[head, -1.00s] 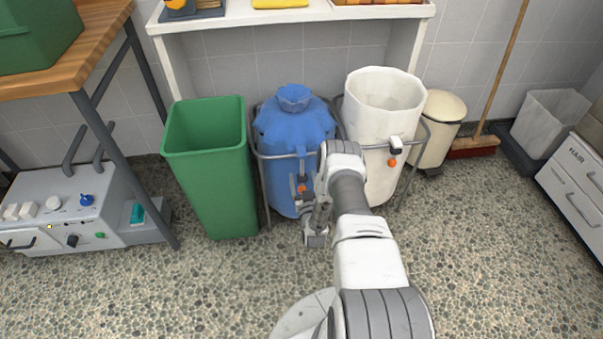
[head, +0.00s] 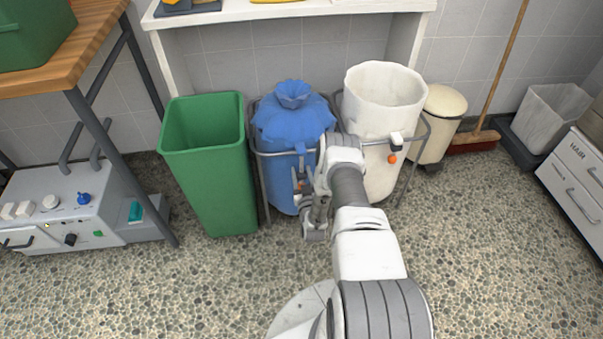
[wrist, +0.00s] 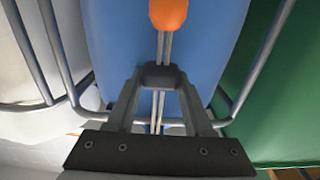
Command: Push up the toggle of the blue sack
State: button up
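The blue sack (head: 292,125) hangs in a metal frame, its neck gathered at the top. A pale double cord runs down its front. The dark toggle (wrist: 161,76) sits on this cord, and an orange ball (wrist: 168,14) is on the cord beyond it. The wrist view is upside down compared with the head view. My gripper (wrist: 160,84) has one finger on each side of the toggle, and both appear to touch it. In the head view my gripper (head: 302,184) is in front of the sack, and my arm hides part of the sack's right side.
A green bin (head: 208,170) stands close on the left. A white sack (head: 380,105) with its own toggle and orange ball hangs on the right. Metal frame bars (wrist: 55,60) run close beside my fingers. The floor (head: 200,290) in front is clear.

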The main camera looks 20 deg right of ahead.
grip_shut()
dwell(1.1)
